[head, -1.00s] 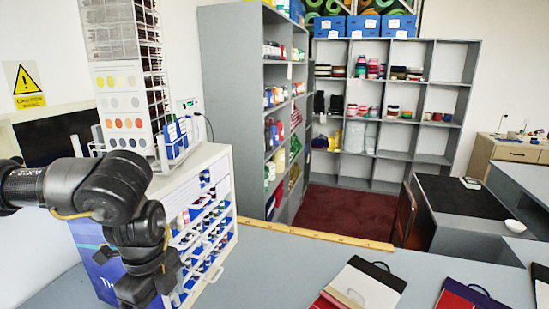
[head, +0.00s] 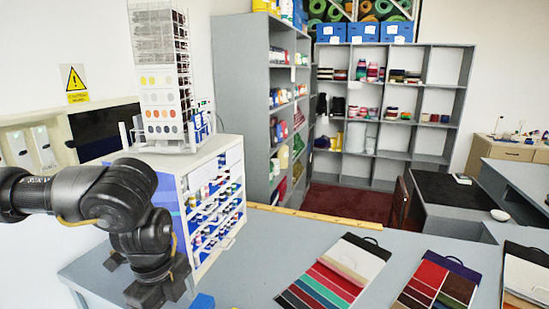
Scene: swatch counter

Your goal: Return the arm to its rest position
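My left arm (head: 107,192) comes in from the left and bends down in front of the white drawer cabinet. Its gripper (head: 163,287) points down at the lower left, above the grey counter (head: 262,258). The fingertips run close to the bottom edge of the picture, and I cannot tell whether they are apart. I see nothing held in them. My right arm and gripper are not in view.
The cabinet (head: 228,160) with small bottles stands beside my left arm, a swatch tower (head: 160,85) on top. Swatch boards (head: 325,283) (head: 437,285) lie on the counter to the right. A blue object (head: 203,301) shows at the bottom edge. The counter's middle is clear.

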